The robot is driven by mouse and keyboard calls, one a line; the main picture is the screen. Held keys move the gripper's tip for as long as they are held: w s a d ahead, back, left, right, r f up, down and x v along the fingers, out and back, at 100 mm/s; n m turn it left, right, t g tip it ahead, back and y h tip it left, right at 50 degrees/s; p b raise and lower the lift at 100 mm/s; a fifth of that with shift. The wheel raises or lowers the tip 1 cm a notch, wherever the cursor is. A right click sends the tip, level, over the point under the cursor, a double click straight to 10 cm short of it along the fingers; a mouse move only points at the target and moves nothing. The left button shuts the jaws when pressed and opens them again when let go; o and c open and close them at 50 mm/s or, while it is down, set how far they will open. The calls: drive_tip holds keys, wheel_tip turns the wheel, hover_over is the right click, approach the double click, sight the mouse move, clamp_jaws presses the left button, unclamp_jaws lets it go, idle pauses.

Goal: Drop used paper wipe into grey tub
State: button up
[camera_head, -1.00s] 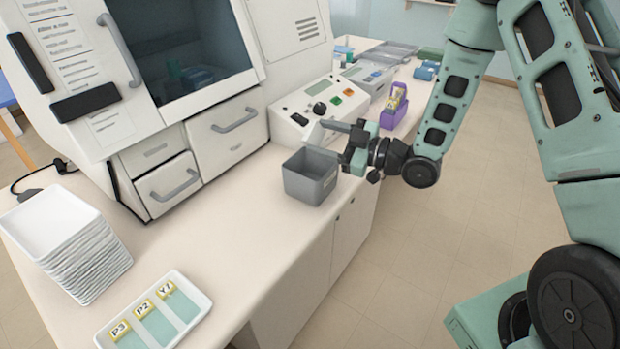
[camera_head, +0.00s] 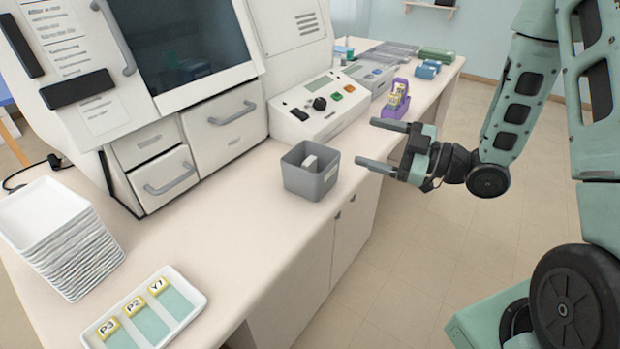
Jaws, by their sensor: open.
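The grey tub (camera_head: 312,183) stands on the counter near its right edge, in front of the control panel. A small white paper wipe (camera_head: 309,162) is inside the tub, against its inner side. My gripper (camera_head: 372,143) is to the right of the tub, apart from it. Its two fingers are spread wide and point left, with nothing between them.
A white tray with several labelled slides (camera_head: 150,312) lies at the counter's front. A stack of white trays (camera_head: 62,240) stands at left. The control panel (camera_head: 320,108) and a purple holder (camera_head: 395,106) are behind the tub.

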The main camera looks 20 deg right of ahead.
drive_tip(key=b+v, duration=0.1)
drive_tip(key=v, duration=0.5)
drive_tip(key=shift+s+d, duration=0.2)
drive_tip(key=w+a+f+m+g+h, duration=0.2)
drive_tip(key=a+g+h, duration=0.15)
drive_tip(key=a, duration=0.25)
drive_tip(key=w+a+f+m+g+h, duration=0.1)
drive_tip(key=w+a+f+g+h, duration=0.1)
drive_tip(key=a+h, duration=0.35)
drive_tip(key=s+a+r+m+g+h, duration=0.1)
drive_tip(key=s+a+m+g, duration=0.1)
drive_tip(key=s, duration=0.9)
drive_tip(key=s+a+r+m+g+h, duration=0.1)
drive_tip(key=s+a+g, duration=0.4)
drive_tip(key=s, duration=0.7)
drive_tip(key=shift+s+a+r+m+h, duration=0.2)
drive_tip(key=shift+a+r+m+h, duration=0.2)
drive_tip(key=shift+a+r+h, duration=0.55)
drive_tip(key=shift+a+f+y, duration=0.2)
drive_tip(key=shift+f+y, duration=0.05)
drive_tip(key=shift+f, duration=0.05)
